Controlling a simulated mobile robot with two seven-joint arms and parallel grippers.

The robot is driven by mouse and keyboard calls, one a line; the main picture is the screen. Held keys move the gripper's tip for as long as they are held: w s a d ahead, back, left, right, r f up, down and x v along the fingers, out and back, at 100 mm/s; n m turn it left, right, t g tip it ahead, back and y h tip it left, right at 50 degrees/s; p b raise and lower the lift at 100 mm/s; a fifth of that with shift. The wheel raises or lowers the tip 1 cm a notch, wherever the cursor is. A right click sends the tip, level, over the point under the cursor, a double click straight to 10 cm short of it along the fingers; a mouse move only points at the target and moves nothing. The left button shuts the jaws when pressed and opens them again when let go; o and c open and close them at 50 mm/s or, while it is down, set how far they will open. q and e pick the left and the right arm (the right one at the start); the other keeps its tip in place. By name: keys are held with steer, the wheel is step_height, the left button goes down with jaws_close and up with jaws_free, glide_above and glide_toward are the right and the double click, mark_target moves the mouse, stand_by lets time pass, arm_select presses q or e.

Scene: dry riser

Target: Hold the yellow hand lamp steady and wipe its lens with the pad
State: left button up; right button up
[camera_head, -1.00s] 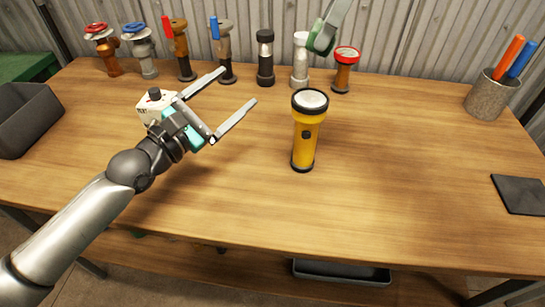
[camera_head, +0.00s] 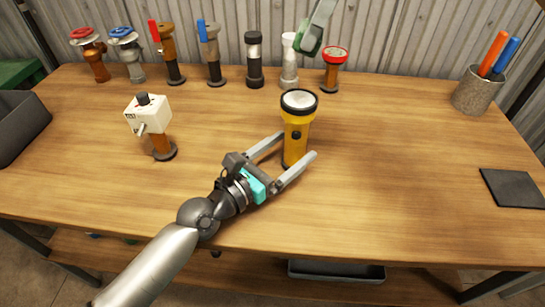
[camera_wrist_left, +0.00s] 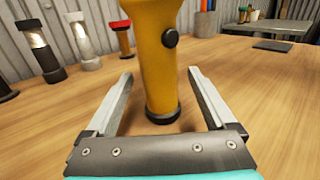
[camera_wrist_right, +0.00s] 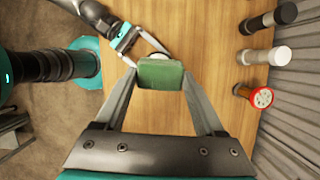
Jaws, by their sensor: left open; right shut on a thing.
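The yellow hand lamp (camera_head: 296,130) stands upright on the table, its pale round lens (camera_head: 299,100) facing up. My left gripper (camera_head: 296,150) is open, with one finger on each side of the lamp's lower body. In the left wrist view the yellow body (camera_wrist_left: 155,60) stands between the spread fingers, with gaps showing on both sides. My right gripper is shut on a green pad (camera_wrist_right: 160,75). In the head view the pad (camera_head: 309,39) is held at the top, above the back of the table. In the right wrist view the pad hides most of the lamp.
A white box on an orange stem (camera_head: 148,115) stands left of the lamp. Several valves and lamps line the back edge, including a red-topped one (camera_head: 332,70). A pen cup (camera_head: 475,94) and a dark mat (camera_head: 514,187) are at right. A dark bin (camera_head: 20,125) is at left.

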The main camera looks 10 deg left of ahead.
mark_target(306, 137)
arm_select(q)
steer(key=shift+x, duration=2.65)
jaws_close()
